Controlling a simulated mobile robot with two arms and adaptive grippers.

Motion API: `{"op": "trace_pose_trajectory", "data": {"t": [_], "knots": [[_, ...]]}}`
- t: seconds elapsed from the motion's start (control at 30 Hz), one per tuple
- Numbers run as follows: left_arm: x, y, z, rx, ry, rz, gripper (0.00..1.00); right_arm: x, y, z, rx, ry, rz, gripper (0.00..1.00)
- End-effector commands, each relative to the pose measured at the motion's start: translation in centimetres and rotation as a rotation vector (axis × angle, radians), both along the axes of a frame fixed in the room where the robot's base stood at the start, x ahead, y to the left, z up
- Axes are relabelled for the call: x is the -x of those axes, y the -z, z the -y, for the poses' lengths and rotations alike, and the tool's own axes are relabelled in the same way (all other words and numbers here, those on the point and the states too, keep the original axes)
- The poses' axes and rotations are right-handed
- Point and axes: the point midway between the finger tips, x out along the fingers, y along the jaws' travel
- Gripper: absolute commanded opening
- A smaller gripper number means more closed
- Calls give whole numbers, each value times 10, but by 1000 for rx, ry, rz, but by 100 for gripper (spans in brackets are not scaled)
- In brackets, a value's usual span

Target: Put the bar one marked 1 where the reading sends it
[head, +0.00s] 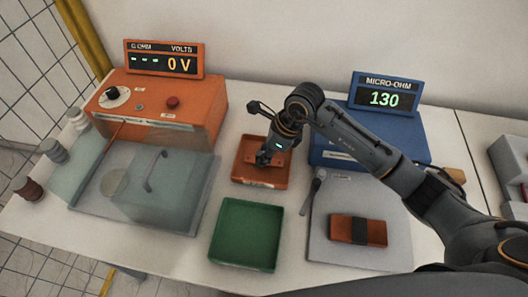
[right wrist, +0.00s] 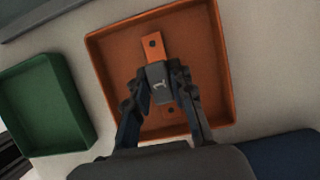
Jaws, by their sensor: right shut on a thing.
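My right gripper (head: 266,157) is down at the orange tray (head: 238,171). In the right wrist view the gripper (right wrist: 161,88) is shut on the dark band of a copper-coloured bar (right wrist: 152,43) marked 1. The bar is within the outline of the orange tray (right wrist: 107,62); I cannot tell whether it touches the floor. In the head view the gripper mostly hides the bar. The blue micro-ohm meter (head: 384,98) reads 130. A green tray (head: 246,232) is empty. My left gripper is not in view.
A second bar with a dark band (head: 358,230) lies on a grey plate (head: 325,250) at right. An orange tester (head: 165,105) reads 0 V. A clear cover with a handle (head: 150,180) sits at left, near several small insulators (head: 54,150).

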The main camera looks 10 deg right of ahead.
Motion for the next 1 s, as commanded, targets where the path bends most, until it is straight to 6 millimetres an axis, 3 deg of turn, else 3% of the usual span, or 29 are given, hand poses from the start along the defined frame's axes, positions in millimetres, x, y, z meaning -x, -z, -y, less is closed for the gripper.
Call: {"op": "trace_pose_trajectory", "data": {"t": [0.13,0.17,0.27,0.7,1.0], "knots": [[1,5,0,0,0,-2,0,0,4,0,-1,0,1,0],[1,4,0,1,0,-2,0,0,3,0,0,0,0,27],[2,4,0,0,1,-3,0,0,3,0,0,0,0,46],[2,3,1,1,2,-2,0,0,-6,3,1,0,2,46],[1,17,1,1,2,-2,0,9,-63,25,1,0,5,46]]}}
